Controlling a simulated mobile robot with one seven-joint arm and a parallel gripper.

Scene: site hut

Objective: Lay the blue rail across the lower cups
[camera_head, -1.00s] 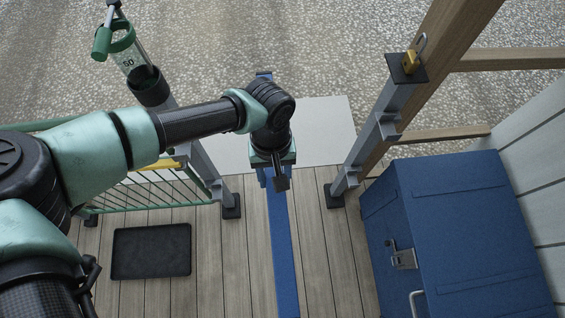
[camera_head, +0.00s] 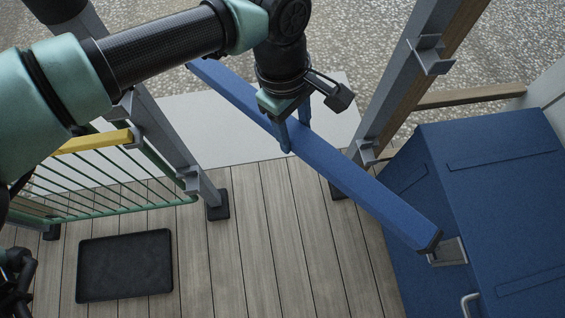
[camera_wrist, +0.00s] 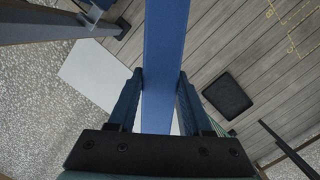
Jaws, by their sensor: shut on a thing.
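The blue rail (camera_head: 365,190) is gripped near its middle by my gripper (camera_head: 294,128). It runs aslant from upper left to lower right, in front of the post tops' line. In the wrist view the rail (camera_wrist: 165,45) passes between both fingers of my gripper (camera_wrist: 160,80). The left post carries a lower cup (camera_head: 190,180). The rail is apart from the left lower cup; its height against the right one is unclear.
A blue chest (camera_head: 500,190) stands at right, and the rail's near end overlaps its latch (camera_head: 448,252) in view. A green railing with a yellow bar (camera_head: 95,142) is at left. A black mat (camera_head: 125,265) lies on the plank floor (camera_head: 270,260), which is otherwise clear.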

